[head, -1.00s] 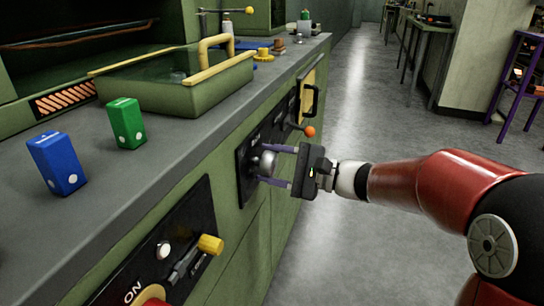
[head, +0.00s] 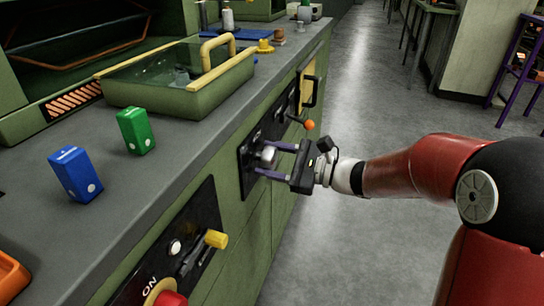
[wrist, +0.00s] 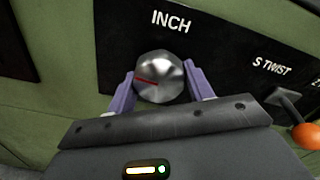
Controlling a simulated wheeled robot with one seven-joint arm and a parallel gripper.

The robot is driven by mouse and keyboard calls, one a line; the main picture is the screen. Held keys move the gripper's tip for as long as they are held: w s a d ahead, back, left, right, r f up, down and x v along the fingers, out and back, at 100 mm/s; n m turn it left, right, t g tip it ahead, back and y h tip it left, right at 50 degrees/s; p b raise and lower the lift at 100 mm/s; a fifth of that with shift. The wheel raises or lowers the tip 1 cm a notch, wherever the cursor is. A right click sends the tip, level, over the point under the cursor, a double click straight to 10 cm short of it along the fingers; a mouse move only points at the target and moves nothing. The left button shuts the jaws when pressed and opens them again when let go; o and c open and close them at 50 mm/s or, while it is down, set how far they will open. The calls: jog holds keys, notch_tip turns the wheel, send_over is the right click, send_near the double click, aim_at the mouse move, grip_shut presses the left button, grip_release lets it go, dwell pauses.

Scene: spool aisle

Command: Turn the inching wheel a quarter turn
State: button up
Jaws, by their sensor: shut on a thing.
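The inching wheel is a shiny metal knob (wrist: 160,77) under the label INCH on a black panel in the wrist view. A red line on its face runs from near the centre to the left, almost level. In the head view the wheel (head: 268,154) sits on the cabinet front. My gripper (head: 263,158) reaches it from the right, with its purple fingers on opposite sides of the wheel. My gripper (wrist: 157,85) is shut on the wheel, with a finger on its left and right sides in the wrist view. The wheel's far side is hidden.
An orange-tipped lever (wrist: 305,135) marked S TWIST is close to the right of the wheel. A yellow knob (head: 215,239) and a red button (head: 170,299) are on the nearer panel. Blue (head: 76,174) and green (head: 136,131) blocks stand on the counter. The aisle floor is clear.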

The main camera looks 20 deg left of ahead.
jog(key=shift+f, duration=0.1)
jog(key=o, duration=1)
jog(key=shift+c, duration=0.2)
jog(key=d, duration=0.8)
jog(key=shift+s, duration=0.3)
jog(key=shift+s, duration=0.1)
